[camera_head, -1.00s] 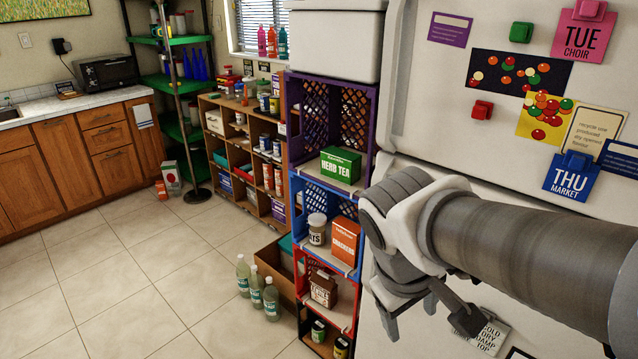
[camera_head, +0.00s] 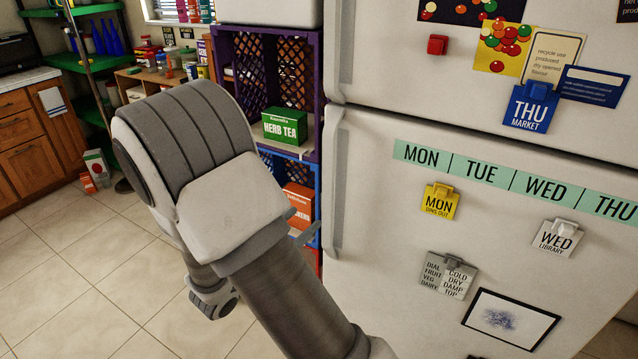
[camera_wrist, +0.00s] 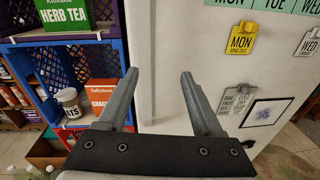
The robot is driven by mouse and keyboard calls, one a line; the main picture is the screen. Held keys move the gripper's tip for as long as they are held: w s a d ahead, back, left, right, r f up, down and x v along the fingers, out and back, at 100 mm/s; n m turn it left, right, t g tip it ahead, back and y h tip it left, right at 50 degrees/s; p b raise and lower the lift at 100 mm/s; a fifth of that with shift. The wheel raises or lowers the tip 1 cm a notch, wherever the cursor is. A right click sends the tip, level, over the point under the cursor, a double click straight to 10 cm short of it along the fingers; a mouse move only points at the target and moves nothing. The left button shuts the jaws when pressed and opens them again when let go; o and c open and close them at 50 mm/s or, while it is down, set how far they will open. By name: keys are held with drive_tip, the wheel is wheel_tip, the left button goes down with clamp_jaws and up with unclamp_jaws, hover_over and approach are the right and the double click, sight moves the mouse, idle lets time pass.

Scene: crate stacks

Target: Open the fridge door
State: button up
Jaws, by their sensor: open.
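The white fridge (camera_head: 380,255) fills the right of the head view, with an upper and a lower door. The lower door's pale vertical handle (camera_head: 337,190) runs along its left edge, beside the crates. The upper door's handle (camera_head: 341,45) sits above it on the same edge. In the wrist view my gripper (camera_wrist: 159,78) is open and empty. Its fingers point toward the fridge's left edge and front, between the crates and the magnets. In the head view my arm hides most of the gripper; one fingertip shows near the crates.
Stacked crates stand close left of the fridge: a purple crate (camera_head: 225,60) with a green herb tea box (camera_head: 285,125), and a blue crate (camera_wrist: 60,45) below. Magnets and notes, such as a yellow MON clip (camera_head: 440,201), hang on the doors. Tiled floor (camera_head: 80,270) is open at left.

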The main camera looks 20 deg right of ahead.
sight(327, 186)
drive_tip(key=shift+n+t+y, duration=0.3)
drive_tip(key=shift+n+t, duration=0.4)
drive_tip(key=shift+n, duration=0.2)
drive_tip(key=x, duration=0.5)
drive_tip(key=w+a+f+x, duration=0.1)
drive_tip(key=x, duration=1.1)
drive_tip(key=shift+w+a+f, duration=0.15)
drive_tip(key=shift+w+f, duration=0.05)
drive_tip(key=shift+w, duration=0.1)
clamp_jaws()
